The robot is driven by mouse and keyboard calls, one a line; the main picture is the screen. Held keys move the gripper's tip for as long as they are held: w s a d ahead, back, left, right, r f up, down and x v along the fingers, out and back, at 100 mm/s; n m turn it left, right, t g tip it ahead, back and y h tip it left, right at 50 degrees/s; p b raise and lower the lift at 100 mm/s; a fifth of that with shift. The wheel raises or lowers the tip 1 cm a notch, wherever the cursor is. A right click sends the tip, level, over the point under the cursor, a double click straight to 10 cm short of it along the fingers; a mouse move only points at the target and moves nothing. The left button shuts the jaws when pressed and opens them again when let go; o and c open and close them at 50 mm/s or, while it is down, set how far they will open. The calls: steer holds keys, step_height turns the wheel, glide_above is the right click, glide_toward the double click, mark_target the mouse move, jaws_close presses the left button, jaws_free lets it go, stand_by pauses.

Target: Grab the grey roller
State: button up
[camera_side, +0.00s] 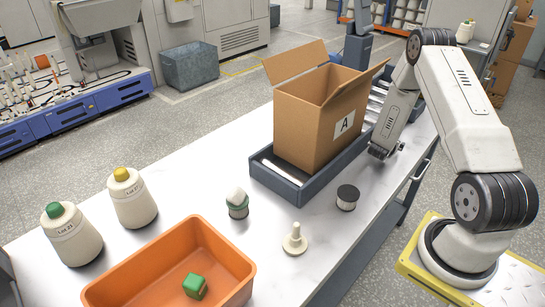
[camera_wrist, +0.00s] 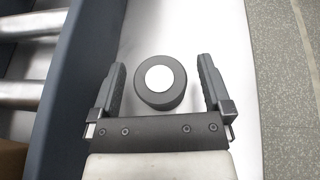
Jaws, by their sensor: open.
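A dark grey round piece with a white disc on top, the grey roller (camera_wrist: 160,80), stands on the white table in the wrist view. My gripper (camera_wrist: 162,64) is open, with one finger to the left and one to the right of the roller and a gap on each side. In the side view my gripper (camera_side: 380,152) points down at the table beside the dark conveyor tray. I cannot make out the roller there; my arm seems to hide it.
A cardboard box (camera_side: 310,115) marked A stands in the conveyor tray (camera_side: 262,176).

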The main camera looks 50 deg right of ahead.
stand_by(0.3)
steer(key=c, duration=1.3)
steer(key=shift+o, duration=0.2)
steer(key=shift+r, duration=0.25)
steer(key=shift+r, duration=0.85)
steer(key=s+a+r, duration=0.9)
steer(key=a+r, duration=0.1)
steer(key=r, duration=0.1)
steer(key=shift+s+a, duration=0.2)
steer(key=shift+s, duration=0.05)
